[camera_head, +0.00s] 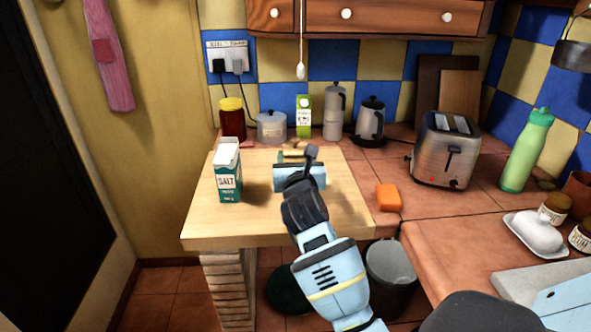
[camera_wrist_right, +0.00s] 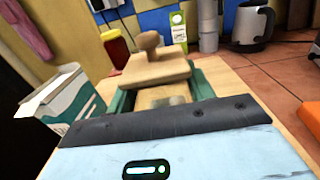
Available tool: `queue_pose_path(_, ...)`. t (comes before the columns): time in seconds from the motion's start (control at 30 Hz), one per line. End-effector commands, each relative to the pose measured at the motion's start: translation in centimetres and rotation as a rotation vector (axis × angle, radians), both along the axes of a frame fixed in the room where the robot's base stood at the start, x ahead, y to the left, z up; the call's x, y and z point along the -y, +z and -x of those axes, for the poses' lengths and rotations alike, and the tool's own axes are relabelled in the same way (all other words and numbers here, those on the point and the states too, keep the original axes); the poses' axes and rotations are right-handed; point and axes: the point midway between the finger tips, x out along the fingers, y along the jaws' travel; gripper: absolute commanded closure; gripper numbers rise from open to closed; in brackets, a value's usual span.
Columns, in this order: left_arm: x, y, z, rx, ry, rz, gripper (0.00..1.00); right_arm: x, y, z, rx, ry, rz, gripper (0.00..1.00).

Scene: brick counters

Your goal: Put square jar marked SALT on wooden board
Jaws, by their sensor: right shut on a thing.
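My right gripper (camera_head: 296,160) is shut on a small square jar with a pale wooden lid and round knob. In the right wrist view the jar's lid (camera_wrist_right: 150,70) sits between the green fingers (camera_wrist_right: 122,103). Its front and any marking are hidden. In the head view only a bit of the lid (camera_head: 293,146) shows behind the gripper. The jar is over the thick pale wooden top (camera_head: 255,225); I cannot tell whether it touches. A teal and white carton marked SALT (camera_head: 228,178) stands upright on that top, left of the gripper.
An orange sponge (camera_head: 388,198) and toaster (camera_head: 446,148) are right. The wooden top's front is clear.

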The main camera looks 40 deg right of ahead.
Motion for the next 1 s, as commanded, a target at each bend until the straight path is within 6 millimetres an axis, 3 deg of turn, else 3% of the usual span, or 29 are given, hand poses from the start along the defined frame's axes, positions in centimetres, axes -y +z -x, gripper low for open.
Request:
queue_pose_path(0.17, 0.0, 0.1, -0.2, 0.006, 0.000, 0.001, 0.64, 0.6, 0.2, -0.8, 0.004, -0.001, 0.001, 1.00)
queue_pose_path(0.4, 0.0, -0.6, 0.0, -0.002, 0.000, 0.001, 0.64, 0.5, -3.4, -0.7, 0.001, 0.000, -0.001, 1.00)
queue_pose_path(0.83, 0.0, -0.7, 0.0, -0.003, 0.000, 0.001, 0.64, 0.5, -3.8, -0.7, 0.003, 0.000, 0.002, 1.00)
queue_pose_path(0.87, 0.0, -0.7, 0.0, -0.003, 0.000, 0.001, 0.64, 0.5, -4.0, -0.7, 0.000, 0.000, 0.000, 0.46)
queue_pose_path(1.0, 0.0, -0.7, 0.0, -0.002, -0.001, 0.000, 0.64, 0.5, -3.9, -0.7, 0.000, 0.000, 0.000, 0.28)
